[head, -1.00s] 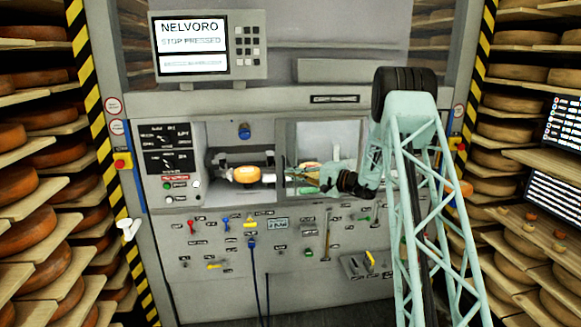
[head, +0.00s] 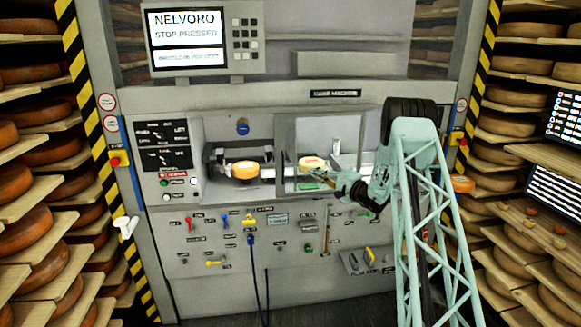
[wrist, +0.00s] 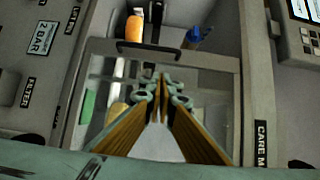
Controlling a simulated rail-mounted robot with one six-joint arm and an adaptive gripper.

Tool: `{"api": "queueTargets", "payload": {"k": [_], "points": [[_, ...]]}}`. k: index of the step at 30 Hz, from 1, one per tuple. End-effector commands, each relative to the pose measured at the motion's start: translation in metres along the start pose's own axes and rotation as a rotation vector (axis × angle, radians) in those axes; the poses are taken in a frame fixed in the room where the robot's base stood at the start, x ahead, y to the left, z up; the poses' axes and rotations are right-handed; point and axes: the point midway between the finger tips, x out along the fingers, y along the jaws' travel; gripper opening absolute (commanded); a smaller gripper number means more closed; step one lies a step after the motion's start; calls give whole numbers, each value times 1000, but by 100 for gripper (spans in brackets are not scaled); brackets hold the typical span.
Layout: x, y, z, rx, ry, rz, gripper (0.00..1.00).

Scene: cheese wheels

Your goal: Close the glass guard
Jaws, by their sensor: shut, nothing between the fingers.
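The glass guard (head: 277,155) is a clear pane in a grey frame on the machine front. It stands over the right part of the recess, leaving the left part uncovered. In the wrist view the guard frame (wrist: 215,60) crosses the picture, with a dark bar handle (wrist: 150,48) at its edge. My gripper (head: 306,169) is in front of the pane, right of its left frame edge. In the wrist view the gripper (wrist: 160,84) is shut and empty, its tips over the glass. I cannot tell whether they touch it.
A screen (head: 187,42) reads "STOP PRESSED". Knobs and levers line the panel below. Cheese shelves (head: 35,195) flank both sides.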

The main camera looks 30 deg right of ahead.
Motion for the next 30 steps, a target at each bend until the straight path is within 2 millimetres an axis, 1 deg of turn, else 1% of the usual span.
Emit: {"api": "queueTargets", "payload": {"k": [8,13,17,30], "points": [[4,0,0,0,-1,1,0],[15,0,0,0,-1,1,0],[29,0,2,0,-3,0,0],[83,0,1,0,-1,0,0]]}}
